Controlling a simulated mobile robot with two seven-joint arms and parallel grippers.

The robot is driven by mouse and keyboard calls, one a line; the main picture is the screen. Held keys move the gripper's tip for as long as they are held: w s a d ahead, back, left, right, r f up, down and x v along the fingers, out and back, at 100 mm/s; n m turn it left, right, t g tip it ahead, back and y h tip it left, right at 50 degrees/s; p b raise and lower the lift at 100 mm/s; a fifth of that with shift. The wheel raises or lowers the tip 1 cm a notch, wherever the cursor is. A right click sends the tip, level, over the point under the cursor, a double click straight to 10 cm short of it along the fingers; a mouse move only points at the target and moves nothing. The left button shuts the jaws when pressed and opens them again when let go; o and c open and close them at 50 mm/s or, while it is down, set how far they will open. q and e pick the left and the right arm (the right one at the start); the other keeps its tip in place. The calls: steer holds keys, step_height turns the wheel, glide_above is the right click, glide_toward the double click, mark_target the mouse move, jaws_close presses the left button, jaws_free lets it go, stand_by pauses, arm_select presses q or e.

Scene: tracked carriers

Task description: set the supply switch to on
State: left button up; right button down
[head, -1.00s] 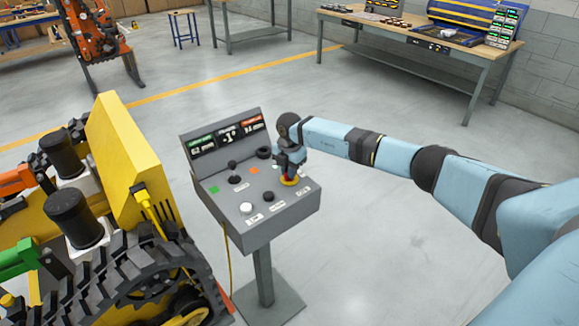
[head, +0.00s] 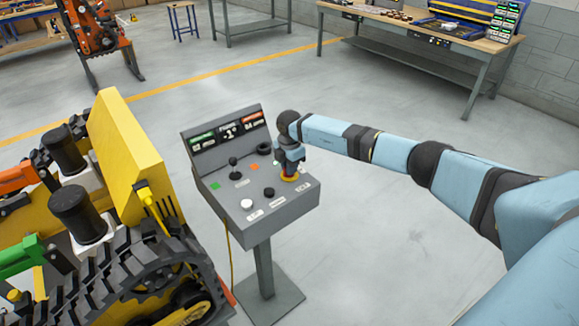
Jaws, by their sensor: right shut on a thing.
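The grey control console (head: 275,224) stands on a post in the middle of the head view. The supply switch appears to be the red knob on a yellow base (head: 289,178) at the right of its sloped top; the labels are too small to read. My right gripper (head: 289,173) reaches down onto this knob from above and is shut on it. The gripper hides most of the knob, so I cannot tell its set position. My left gripper is not in view.
The console top also carries a black lever (head: 233,165), a white button (head: 246,204), a black knob (head: 268,192) and a display panel (head: 228,132). A yellow tracked carrier (head: 130,150) stands close on the left. A workbench (head: 410,30) is at the back right.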

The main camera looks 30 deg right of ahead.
steer(key=c, duration=1.2)
jaws_free()
steer(key=shift+o, duration=0.2)
steer(key=shift+r, duration=0.15)
step_height(320, 180, up, 14)
steer(key=b, duration=0.1)
steer(key=shift+f, duration=0.25)
